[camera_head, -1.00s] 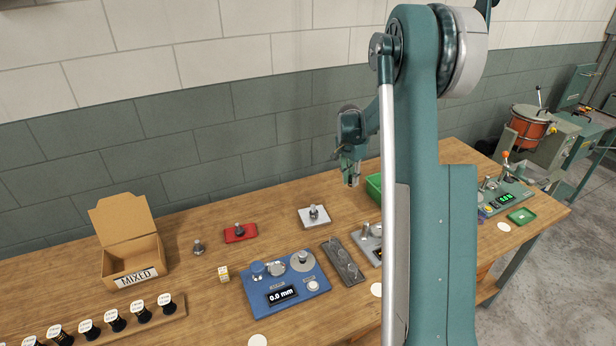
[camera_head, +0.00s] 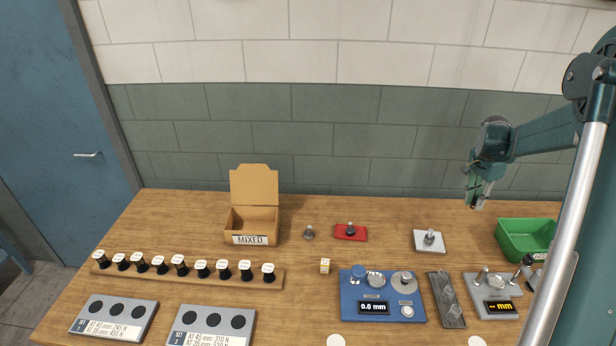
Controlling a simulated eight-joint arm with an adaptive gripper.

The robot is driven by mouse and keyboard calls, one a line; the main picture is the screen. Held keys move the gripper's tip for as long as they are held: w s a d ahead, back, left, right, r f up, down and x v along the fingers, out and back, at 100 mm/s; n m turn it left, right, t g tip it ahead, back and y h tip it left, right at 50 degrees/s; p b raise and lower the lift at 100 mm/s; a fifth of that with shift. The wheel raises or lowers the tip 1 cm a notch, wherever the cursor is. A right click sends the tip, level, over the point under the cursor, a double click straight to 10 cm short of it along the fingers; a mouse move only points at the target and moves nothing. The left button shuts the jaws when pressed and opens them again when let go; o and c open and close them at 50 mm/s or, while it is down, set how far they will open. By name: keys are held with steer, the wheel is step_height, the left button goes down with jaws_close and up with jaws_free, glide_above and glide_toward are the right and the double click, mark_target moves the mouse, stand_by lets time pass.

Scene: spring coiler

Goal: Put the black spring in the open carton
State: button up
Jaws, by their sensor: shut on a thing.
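The open carton (camera_head: 254,222) is brown with its lid raised and a MIXED label on its front; it stands at the back of the bench, left of centre. My gripper (camera_head: 476,203) is in the air at the right, above the back of the bench and far from the carton. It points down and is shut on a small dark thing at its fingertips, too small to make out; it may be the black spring. A dark piece (camera_head: 350,228) stands on a red base (camera_head: 344,236). The carton's floor is mostly hidden by its front wall.
A grey piece (camera_head: 309,232) stands right of the carton. A white plate (camera_head: 428,246) holds another grey piece. A green bin (camera_head: 524,240) is at the right, a blue gauge (camera_head: 383,316) in front. A wooden rack (camera_head: 190,274) holds several white-capped dark pieces.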

steer(key=w+a+n, duration=0.3)
steer(key=a, duration=1.1)
steer(key=w+a+n+t, duration=0.1)
steer(key=w+a+n, duration=0.15)
steer(key=a, duration=1.15)
steer(key=w+a+n, duration=0.2)
steer(key=w+a, duration=0.1)
steer(key=a, duration=1.2)
steer(key=s+a+n+y, duration=0.1)
steer(key=s+a+n, duration=0.15)
steer(key=a, duration=1.05)
steer(key=s+a+n, duration=0.2)
steer(key=s+a, duration=0.2)
steer(key=a, duration=0.9)
steer(key=s+a+n+y, duration=0.1)
steer(key=s+a+n, duration=0.2)
steer(key=a, duration=1)
steer(key=f, duration=0.5)
steer(key=shift+s+a+p, duration=0.25)
steer(key=shift+s+p, duration=0.05)
steer(key=shift+f, duration=3.05)
steer(key=shift+f, duration=0.1)
